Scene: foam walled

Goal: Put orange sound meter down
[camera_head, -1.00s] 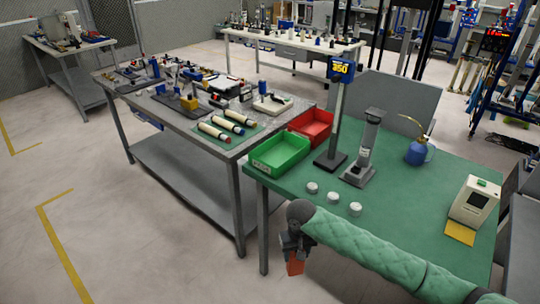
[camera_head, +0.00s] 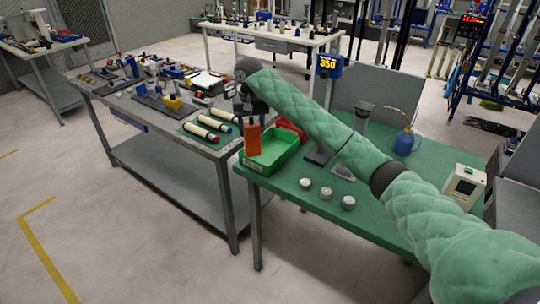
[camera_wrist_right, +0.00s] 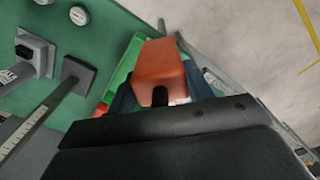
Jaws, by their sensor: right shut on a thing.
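The orange sound meter (camera_head: 253,138) hangs upright below my right gripper (camera_head: 250,112), which is shut on it. In the head view it overlaps the left end of the green bin (camera_head: 278,160) and appears held above it. In the right wrist view the orange sound meter (camera_wrist_right: 161,70) fills the space between the dark fingers, with green bin wall (camera_wrist_right: 122,72) showing beside it. The exact height above the bin is hard to tell. My left gripper is not in view.
A red bin (camera_head: 293,130) sits behind the green one, partly hidden by my right arm. Several white round pieces (camera_head: 326,193) lie on the green table (camera_head: 290,186). A grey workbench (camera_head: 185,140) with tools stands to the left. A blue oil can (camera_head: 404,142) stands farther right.

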